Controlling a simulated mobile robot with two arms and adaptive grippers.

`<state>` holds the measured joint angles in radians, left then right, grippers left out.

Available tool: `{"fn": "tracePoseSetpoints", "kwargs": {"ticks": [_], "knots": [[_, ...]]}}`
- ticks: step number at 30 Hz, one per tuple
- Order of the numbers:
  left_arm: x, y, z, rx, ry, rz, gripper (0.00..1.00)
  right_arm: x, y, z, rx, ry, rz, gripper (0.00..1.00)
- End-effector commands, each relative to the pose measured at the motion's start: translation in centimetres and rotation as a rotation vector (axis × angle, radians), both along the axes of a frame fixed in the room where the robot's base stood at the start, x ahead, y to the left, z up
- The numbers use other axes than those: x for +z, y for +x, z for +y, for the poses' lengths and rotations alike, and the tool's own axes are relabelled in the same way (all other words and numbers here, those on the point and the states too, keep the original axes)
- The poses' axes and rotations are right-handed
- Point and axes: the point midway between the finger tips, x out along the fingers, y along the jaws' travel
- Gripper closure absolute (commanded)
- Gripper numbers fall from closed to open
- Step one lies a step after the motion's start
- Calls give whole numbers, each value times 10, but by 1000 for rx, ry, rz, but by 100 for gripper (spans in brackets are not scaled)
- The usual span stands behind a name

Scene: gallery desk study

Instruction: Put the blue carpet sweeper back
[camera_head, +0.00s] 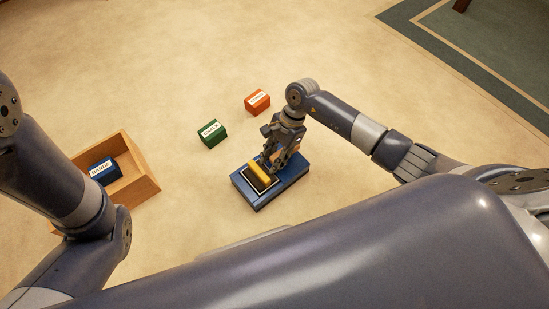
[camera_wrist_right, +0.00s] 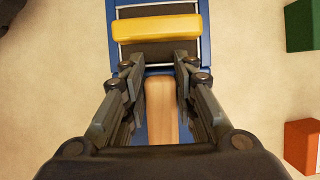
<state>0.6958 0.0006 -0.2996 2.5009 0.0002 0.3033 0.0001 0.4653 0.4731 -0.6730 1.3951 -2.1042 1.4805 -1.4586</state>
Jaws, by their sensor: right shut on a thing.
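The blue carpet sweeper (camera_head: 284,188) is a low blue block with a yellow bar and a dark panel on top. It appears to rest on the carpet at the middle of the head view. My right gripper (camera_head: 270,158) is over it, pointing down. In the right wrist view the sweeper (camera_wrist_right: 205,42) lies under the fingers, and my right gripper (camera_wrist_right: 159,62) is shut on its tan wooden grip (camera_wrist_right: 161,108). The yellow bar (camera_wrist_right: 157,28) is just beyond the fingertips. My left arm shows at the left, but its gripper is not visible.
An open wooden box (camera_head: 143,187) at the left holds a labelled blue block (camera_head: 104,171). A green block (camera_head: 212,133) and an orange-red block (camera_head: 257,102) stand on the carpet beyond the sweeper. A green rug (camera_head: 495,50) lies at the upper right. The carpet between is clear.

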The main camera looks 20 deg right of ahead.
Motion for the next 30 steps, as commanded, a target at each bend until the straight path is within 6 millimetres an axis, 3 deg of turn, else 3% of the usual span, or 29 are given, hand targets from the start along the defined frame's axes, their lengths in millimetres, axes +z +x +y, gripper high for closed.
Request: {"fn": "tracePoseSetpoints", "kwargs": {"ticks": [12,13,15,25,30], "knots": [[-3,-1,0,0,0,-2,60,-3,1,1,0,2,-4,96],[-2,-1,0,0,0,-2,60,-4,0,1,1,0,-1,69],[-2,-1,0,0,0,-2,60,-3,0,1,1,0,-1,54],[-1,-1,-1,0,1,-3,60,-2,0,1,1,1,-1,54],[7,0,0,-1,1,-3,60,11,2,-3,0,0,-2,54]]}}
